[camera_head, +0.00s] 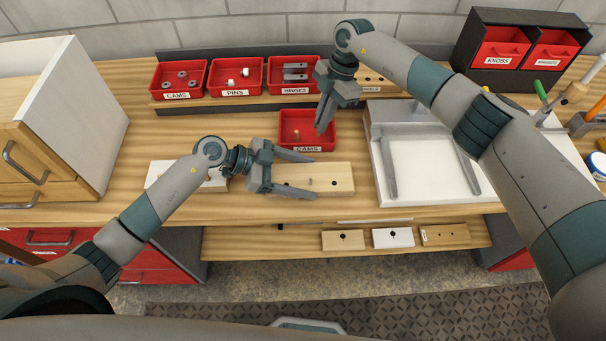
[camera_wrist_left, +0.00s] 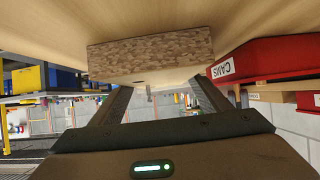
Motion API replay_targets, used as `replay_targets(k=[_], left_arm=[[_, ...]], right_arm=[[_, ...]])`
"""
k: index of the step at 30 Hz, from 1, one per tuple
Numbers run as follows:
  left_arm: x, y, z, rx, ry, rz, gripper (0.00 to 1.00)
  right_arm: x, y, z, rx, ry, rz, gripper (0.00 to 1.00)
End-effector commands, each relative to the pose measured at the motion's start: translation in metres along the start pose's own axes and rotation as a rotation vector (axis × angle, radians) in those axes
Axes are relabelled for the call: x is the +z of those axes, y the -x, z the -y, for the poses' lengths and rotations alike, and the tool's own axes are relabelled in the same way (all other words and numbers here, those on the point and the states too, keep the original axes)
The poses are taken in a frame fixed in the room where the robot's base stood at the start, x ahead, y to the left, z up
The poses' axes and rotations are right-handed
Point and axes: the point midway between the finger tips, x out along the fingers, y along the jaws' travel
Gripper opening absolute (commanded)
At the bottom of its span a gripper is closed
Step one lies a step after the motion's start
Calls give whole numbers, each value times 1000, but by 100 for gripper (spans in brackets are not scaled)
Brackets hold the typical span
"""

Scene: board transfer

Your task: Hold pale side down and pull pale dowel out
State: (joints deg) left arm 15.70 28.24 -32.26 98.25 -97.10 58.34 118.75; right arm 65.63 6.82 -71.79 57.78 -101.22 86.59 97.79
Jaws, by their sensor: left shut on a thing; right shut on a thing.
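The pale side (camera_head: 340,176) is a light wooden board lying flat on the table. A small grey pin (camera_head: 310,181) stands on it beside a dark hole. My left gripper (camera_head: 316,177) is shut across its two long edges. In the left wrist view the board (camera_wrist_left: 150,54) shows its speckled end above the fingers (camera_wrist_left: 150,100). A small tan peg-like piece (camera_head: 296,133) shows in that bin.
A white tray (camera_head: 430,190) with grey bars lies to the right. A white board (camera_head: 165,170) lies partly behind my left wrist. Red bins of cams, pins (camera_head: 236,77) and hinges stand at the back. Several panels (camera_head: 393,237) lie on the lower front shelf.

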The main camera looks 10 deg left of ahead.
Motion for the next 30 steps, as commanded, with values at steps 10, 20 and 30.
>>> replay_targets(k=[10,20,30], left_arm=[[-1,0,0,0,0,-1,37],[-1,0,0,0,0,-1,37],[-1,0,0,0,0,-1,37]], right_arm=[[4,-14,0,-1,1,0,0],[6,-22,0,0,1,0,0],[6,-21,0,0,1,0,28]])
